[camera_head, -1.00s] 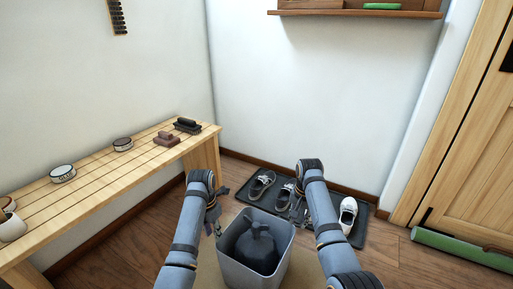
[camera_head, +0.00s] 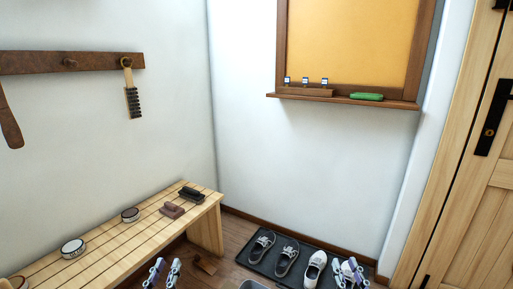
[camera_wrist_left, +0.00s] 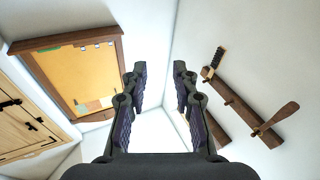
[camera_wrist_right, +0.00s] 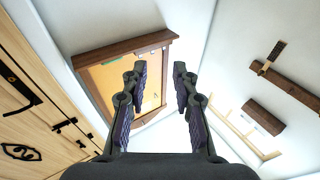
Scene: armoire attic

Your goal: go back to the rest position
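My left gripper (camera_head: 164,268) shows at the bottom edge of the head view, fingers pointing up. In the left wrist view (camera_wrist_left: 159,78) its two fingers stand apart with nothing between them. My right gripper (camera_head: 347,270) shows at the bottom edge too, in front of the shoe tray. In the right wrist view (camera_wrist_right: 159,78) its fingers are also apart and empty. The arms behind both grippers are below the head view.
A wooden bench (camera_head: 112,256) with tins and brushes stands at the left. A dark tray (camera_head: 257,268) with several shoes lies on the floor by the wall. The rim of a grey bin (camera_head: 253,284) shows at the bottom. A brush (camera_head: 132,100) hangs from a wall rack (camera_head: 40,63).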

